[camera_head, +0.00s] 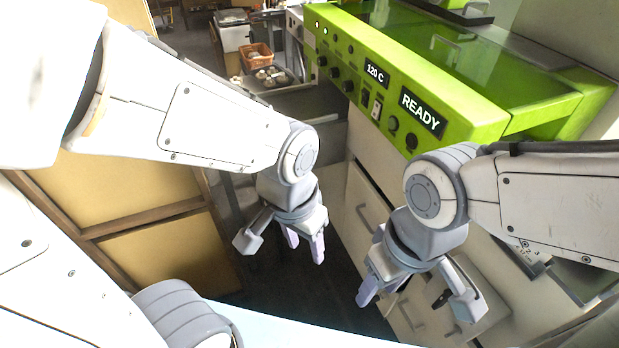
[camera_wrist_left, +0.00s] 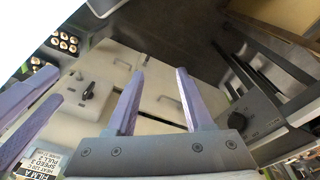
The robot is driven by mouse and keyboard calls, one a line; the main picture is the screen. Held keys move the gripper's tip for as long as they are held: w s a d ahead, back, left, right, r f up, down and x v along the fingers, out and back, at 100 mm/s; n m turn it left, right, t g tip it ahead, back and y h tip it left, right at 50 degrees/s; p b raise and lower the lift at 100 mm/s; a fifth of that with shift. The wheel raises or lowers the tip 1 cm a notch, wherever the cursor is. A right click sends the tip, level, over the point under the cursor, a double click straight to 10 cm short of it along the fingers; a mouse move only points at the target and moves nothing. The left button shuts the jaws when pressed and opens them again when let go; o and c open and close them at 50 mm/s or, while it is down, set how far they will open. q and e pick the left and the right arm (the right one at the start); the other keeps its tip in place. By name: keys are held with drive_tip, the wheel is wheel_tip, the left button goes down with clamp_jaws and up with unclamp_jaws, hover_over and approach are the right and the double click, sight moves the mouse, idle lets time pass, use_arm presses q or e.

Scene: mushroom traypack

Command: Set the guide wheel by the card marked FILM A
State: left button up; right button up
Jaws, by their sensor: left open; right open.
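The card marked FILM A (camera_wrist_left: 42,162) shows at the lower left of the left wrist view, partly cut off by the frame edge. I cannot tell for sure which part is the guide wheel. A black knob-like handle (camera_wrist_left: 87,91) stands on a cream panel in that view. My left gripper (camera_head: 305,250) is open and empty, pointing down in front of the cream cabinet; its two fingers also show in the left wrist view (camera_wrist_left: 160,85). My right gripper (camera_head: 385,288) is open over the cabinet drawers, with its far finger partly hidden.
The green machine (camera_head: 450,75), reading READY and 120 C, stands behind the grippers. An orange basket (camera_head: 257,57) is at the back. Several mushrooms (camera_wrist_left: 66,42) sit at the upper left of the left wrist view. A grey part with a dark knob (camera_wrist_left: 237,121) is at its right.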

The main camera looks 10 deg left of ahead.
use_arm(q)
drive_tip(key=w+a+f+n+t+b, duration=0.1)
drive_tip(key=w+a+f+b, duration=0.1)
drive_tip(key=w+f+b, duration=0.35)
drive_tip(key=w+a+f+n+t+b, duration=0.1)
drive_tip(key=w+a+f+b, duration=0.15)
drive_tip(key=f+b, duration=0.55)
drive_tip(key=w+a+f+n+t+b, duration=0.15)
drive_tip(key=w+f+b, duration=0.25)
drive_tip(key=f, duration=0.6)
drive_tip(key=w+d+t+y+b, duration=0.15)
drive_tip(key=w+t+y, duration=0.55)
drive_tip(key=w, duration=1.2)
drive_tip(key=w+a+r+t+y, duration=0.1)
drive_tip(key=w+a, duration=0.1)
drive_tip(key=w+a+t+y+b, duration=0.1)
drive_tip(key=w, duration=0.2)
drive_tip(key=w+a+r+m+t+y+b, duration=0.1)
drive_tip(key=w+a+y, duration=0.1)
drive_tip(key=shift+w+a+r+t, duration=0.2)
drive_tip(key=shift+a+r+t, duration=0.05)
drive_tip(key=shift+a+r, duration=0.1)
use_arm(e)
wheel_tip(320, 180, down, 24)
drive_tip(key=shift+f, duration=0.25)
